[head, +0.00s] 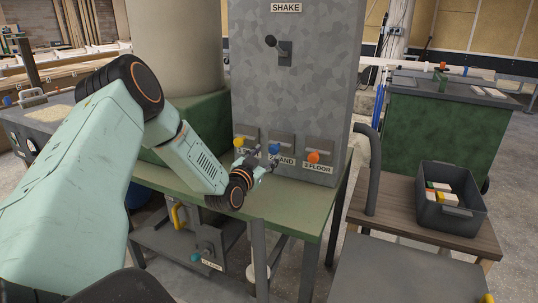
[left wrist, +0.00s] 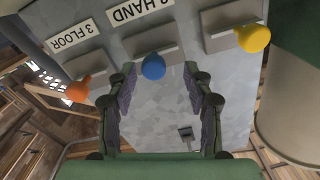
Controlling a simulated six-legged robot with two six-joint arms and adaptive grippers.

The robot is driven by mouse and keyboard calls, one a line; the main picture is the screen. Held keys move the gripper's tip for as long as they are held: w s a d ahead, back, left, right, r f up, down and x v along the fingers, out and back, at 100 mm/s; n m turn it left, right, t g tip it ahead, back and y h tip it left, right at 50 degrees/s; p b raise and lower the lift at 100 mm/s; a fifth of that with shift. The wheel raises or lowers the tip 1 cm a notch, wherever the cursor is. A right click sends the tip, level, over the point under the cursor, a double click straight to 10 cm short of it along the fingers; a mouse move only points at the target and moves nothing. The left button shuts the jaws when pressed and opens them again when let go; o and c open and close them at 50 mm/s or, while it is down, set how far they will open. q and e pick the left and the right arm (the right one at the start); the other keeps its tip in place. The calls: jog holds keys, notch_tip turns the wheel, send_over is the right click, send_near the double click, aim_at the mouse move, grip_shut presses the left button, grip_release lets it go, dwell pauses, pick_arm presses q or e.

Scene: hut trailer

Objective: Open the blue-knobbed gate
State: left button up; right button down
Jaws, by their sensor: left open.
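The blue knob (head: 274,148) sits on the middle gate plate (head: 282,140) of the grey speckled machine, with a label below partly hidden by my gripper. My left gripper (head: 256,163) is open, just in front of and slightly left of this knob in the head view. In the left wrist view, turned upside down, the blue knob (left wrist: 153,66) shows in the gap between the two fingertips (left wrist: 159,76). I see no contact with it. The yellow knob (head: 239,142) is to the left and the orange knob (head: 313,157), labelled "3 FLOOR", to the right. My right gripper is not in view.
The machine stands on a green table (head: 290,213). A lever (head: 279,45) sits higher up under a "SHAKE" sign. A dark curved post (head: 371,170) and a wooden side table (head: 412,230) with a black bin (head: 450,199) are on the right.

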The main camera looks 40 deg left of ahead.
aim_at(274, 150)
pick_arm(q)
jog(key=w, duration=0.1)
jog(key=w+b, duration=0.1)
jog(key=w, duration=0.2)
jog(key=shift+w+d+r, duration=0.1)
jog(key=shift+d+r, duration=0.2)
jog(key=shift+r, duration=0.1)
jog(key=shift+w+a, duration=0.1)
jog(key=shift+a, duration=0.1)
jog(key=shift+w+a+f, duration=0.2)
jog(key=shift+a+f, duration=0.05)
jog(key=shift+a, duration=0.3)
jog(key=shift+d, duration=0.1)
jog(key=shift+d+r, duration=0.3)
jog(key=shift+d, duration=0.05)
jog(key=shift+c, duration=1.2)
jog(key=shift+a+f, duration=0.2)
jog(key=shift+a, duration=0.1)
jog(key=shift+c, duration=1.4)
jog(key=shift+w+d+r, duration=0.1)
jog(key=shift+d, duration=0.05)
jog(key=c, duration=0.3)
grip_shut()
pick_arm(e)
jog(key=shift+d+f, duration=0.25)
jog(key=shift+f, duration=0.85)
